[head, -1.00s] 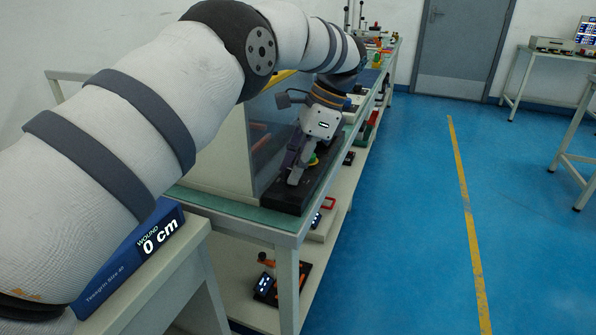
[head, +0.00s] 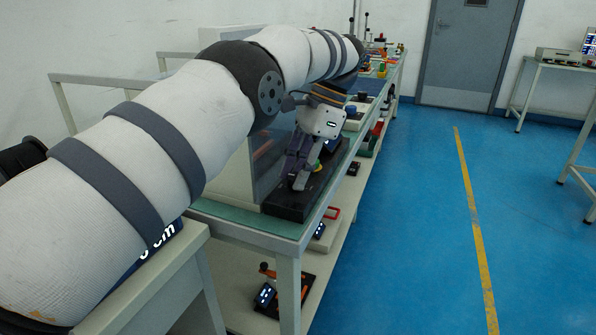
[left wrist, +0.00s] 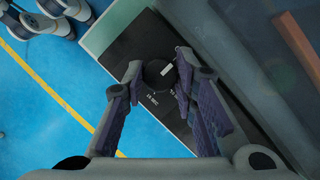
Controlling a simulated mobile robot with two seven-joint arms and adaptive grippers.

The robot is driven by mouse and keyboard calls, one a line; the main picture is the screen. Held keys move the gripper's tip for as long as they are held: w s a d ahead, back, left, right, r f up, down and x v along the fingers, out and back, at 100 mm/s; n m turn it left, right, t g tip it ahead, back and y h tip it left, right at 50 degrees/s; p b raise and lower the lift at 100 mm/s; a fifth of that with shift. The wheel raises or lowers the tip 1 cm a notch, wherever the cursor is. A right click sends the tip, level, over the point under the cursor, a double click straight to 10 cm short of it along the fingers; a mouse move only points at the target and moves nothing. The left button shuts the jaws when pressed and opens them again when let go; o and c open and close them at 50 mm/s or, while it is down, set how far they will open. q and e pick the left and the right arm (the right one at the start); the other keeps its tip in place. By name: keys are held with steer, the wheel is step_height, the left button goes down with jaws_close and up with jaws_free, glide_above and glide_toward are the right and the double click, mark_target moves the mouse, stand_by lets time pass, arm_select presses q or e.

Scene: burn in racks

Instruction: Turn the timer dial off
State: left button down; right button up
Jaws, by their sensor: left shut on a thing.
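The timer dial (left wrist: 158,74) is a round black knob with a light mark near its upper right edge. It sits on a black panel (left wrist: 133,42) with small white lettering, part of which reads "SEC". My left gripper (left wrist: 158,70) has one fingertip on each side of the dial and is shut on it. In the head view the left gripper (head: 299,184) points down at the black unit (head: 285,208) on the bench, and its fingers hide the dial. My right gripper is in neither view.
The unit stands near the front edge of the green-topped bench (head: 240,222), beside a grey cabinet (head: 232,180). A yellow-green part (head: 317,167) shows just behind the fingers. More devices stand farther along the bench. The blue floor (head: 400,230) to the right is clear.

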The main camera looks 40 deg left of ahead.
arm_select(q)
steer(key=c, duration=1.3)
jaws_free()
